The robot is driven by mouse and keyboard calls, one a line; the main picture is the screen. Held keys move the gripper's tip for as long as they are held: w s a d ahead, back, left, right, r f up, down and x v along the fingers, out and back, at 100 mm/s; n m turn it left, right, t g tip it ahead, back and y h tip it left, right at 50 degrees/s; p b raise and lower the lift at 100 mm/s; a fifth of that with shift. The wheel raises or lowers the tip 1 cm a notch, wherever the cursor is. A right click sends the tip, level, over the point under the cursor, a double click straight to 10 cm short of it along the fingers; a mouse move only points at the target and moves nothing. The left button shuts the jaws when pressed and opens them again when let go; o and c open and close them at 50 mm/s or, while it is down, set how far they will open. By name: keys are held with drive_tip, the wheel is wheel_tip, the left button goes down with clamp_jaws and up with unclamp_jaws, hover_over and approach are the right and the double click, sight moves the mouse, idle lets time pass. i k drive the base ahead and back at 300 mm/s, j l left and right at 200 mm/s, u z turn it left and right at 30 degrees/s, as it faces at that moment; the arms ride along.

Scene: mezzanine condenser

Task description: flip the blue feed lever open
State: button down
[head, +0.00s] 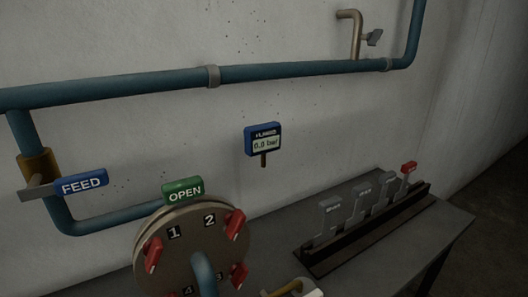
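The blue FEED lever (80,184) is at the far left of the head view. Its blue, white-lettered grip sits on a short grey arm (38,191) at the brass valve body (37,165). The valve is on a blue vertical pipe that drops from the long wall pipe. The lever points right, roughly level and crosswise to that pipe. A green OPEN sign (183,190) stands to its right, above the round plate. My gripper is not in view, and nothing touches the lever.
A round plate (190,240) with numbers and red clamps stands right of the lever. A gauge (263,139) reads 0.0 bar. A bench (400,250) carries a row of grey levers and one red lever (408,168). A yellow-and-white part (290,288) is cut off below.

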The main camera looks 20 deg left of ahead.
sight(85, 180)
drive_tip(key=j+u, duration=0.1)
drive_tip(key=u, duration=1.65)
drive_tip(key=j+u, duration=0.15)
drive_tip(key=j, duration=0.25)
drive_tip(key=i+j+u, duration=0.15)
drive_tip(key=j, duration=0.25)
drive_tip(key=j+u, duration=0.15)
drive_tip(key=j, duration=0.2)
drive_tip(key=i, duration=0.05)
